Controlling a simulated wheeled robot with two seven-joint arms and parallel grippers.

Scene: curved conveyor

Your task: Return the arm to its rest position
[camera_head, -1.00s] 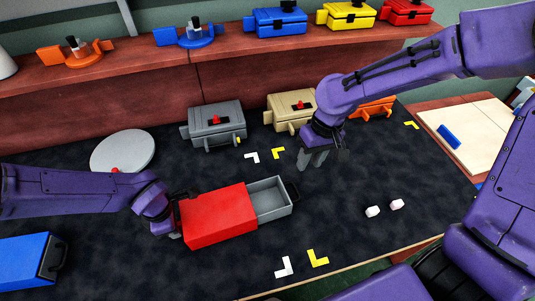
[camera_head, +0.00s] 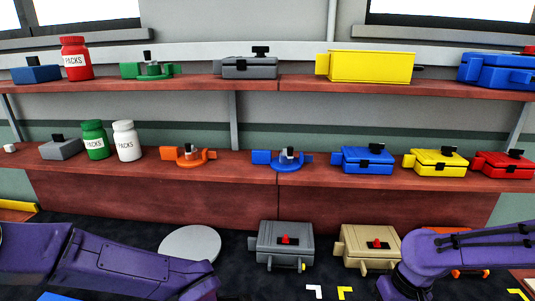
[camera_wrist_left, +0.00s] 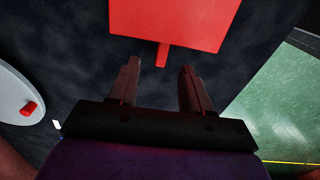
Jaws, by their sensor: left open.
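My left gripper (camera_wrist_left: 159,72) is open and empty in the left wrist view. Its fingers point toward a red box (camera_wrist_left: 178,18) with a small red tab (camera_wrist_left: 162,55) on its near side; the tab lies just beyond the fingertips, with neither finger gripping it. In the head view my left arm (camera_head: 110,265) comes in at the lower left, and its gripper is below the picture edge. My right arm (camera_head: 440,262) comes in at the lower right, and its gripper is cut off too.
A round grey disc (camera_head: 190,244), a grey box (camera_head: 285,245) and a beige box (camera_head: 367,246) stand on the dark table. Two red-brown shelves (camera_head: 225,163) behind hold boxes and jars. In the wrist view the disc (camera_wrist_left: 12,92) is at left and green floor (camera_wrist_left: 280,115) at right.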

